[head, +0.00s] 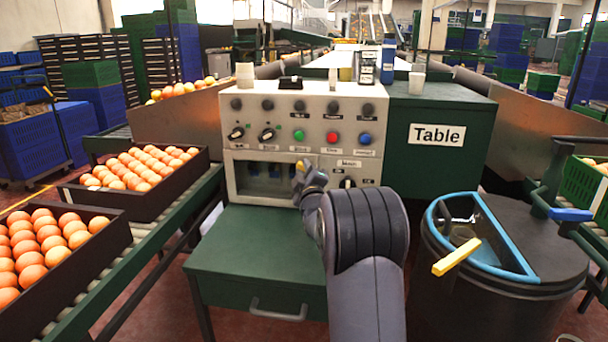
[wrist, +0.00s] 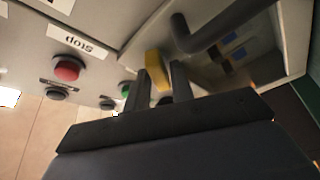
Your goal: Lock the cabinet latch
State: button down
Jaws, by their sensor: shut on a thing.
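The pale control cabinet (head: 310,120) stands on a green base, with a dark recessed opening (head: 262,171) in its lower front. My gripper (head: 299,170) is at the right part of this opening, beneath the row of coloured buttons. In the wrist view, my gripper (wrist: 160,78) has its two dark fingers around a small yellow latch piece (wrist: 153,64), close to the cabinet front. A dark curved handle (wrist: 205,35) is just beyond it. My wrist hides part of the opening in the head view. I cannot tell whether the latch is engaged.
A red stop button (wrist: 68,68) is near the fingers in the wrist view. A dark bin (head: 480,270) with a yellow lever stands at right.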

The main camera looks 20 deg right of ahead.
jog(key=n+g, duration=0.1)
jog(key=n, duration=0.2)
jog(key=n+g+y, duration=0.1)
jog(key=n, duration=0.2)
jog(key=shift+b, duration=0.35)
dwell(0.4)
jog(key=c, duration=1.4)
grip_release()
jog(key=shift+s, duration=0.1)
jog(key=p+v, duration=0.1)
jog(key=v, duration=0.9)
jog(key=shift+s, duration=0.3)
jog(key=shift+w, duration=0.15)
jog(key=b+x, duration=0.1)
jog(key=x, duration=0.9)
jog(key=shift+w, duration=0.3)
